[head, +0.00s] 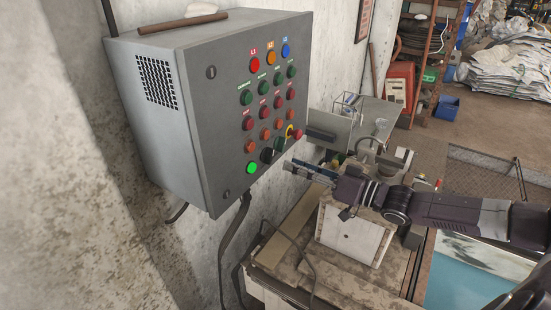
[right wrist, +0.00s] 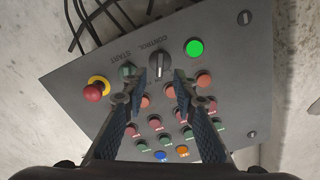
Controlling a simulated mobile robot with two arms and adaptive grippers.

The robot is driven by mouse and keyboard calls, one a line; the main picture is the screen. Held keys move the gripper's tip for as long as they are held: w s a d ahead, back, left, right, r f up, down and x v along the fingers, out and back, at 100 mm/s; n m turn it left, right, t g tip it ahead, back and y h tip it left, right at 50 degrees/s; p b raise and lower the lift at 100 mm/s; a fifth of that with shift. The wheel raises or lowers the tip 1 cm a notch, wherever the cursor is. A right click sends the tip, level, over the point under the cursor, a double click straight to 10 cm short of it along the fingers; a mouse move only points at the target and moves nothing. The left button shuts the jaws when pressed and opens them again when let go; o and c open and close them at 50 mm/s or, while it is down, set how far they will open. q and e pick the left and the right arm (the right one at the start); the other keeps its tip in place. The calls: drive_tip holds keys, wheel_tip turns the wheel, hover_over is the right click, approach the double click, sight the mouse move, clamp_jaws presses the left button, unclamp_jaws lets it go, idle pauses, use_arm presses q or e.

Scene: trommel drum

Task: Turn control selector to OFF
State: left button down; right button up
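The control selector (head: 267,155) is a black rotary knob at the bottom of the grey control cabinet (head: 160,100), right of the lit green button (head: 252,168). In the right wrist view the selector (right wrist: 159,65) shows beneath its CONTROL label, with its grip ridge roughly upright in the picture; its position marks are not readable. My right gripper (head: 297,168) is open and empty in front of the panel's lower right. In the wrist view its fingertips (right wrist: 158,80) stand either side of the selector, seemingly short of it, with no clear contact. My left gripper is not in view.
A START button (right wrist: 127,71) and a red emergency stop with yellow ring (right wrist: 97,88) sit beside the selector. Rows of red and green buttons fill the panel above it. A cluttered bench (head: 310,270) stands below the cabinet's right side, under my right arm.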

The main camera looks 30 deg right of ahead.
sight(272, 158)
drive_tip(key=p+x, duration=0.1)
drive_tip(key=x, duration=0.4)
drive_tip(key=shift+r, duration=0.1)
drive_tip(key=shift+x, duration=0.85)
drive_tip(key=shift+c, duration=0.3)
clamp_jaws()
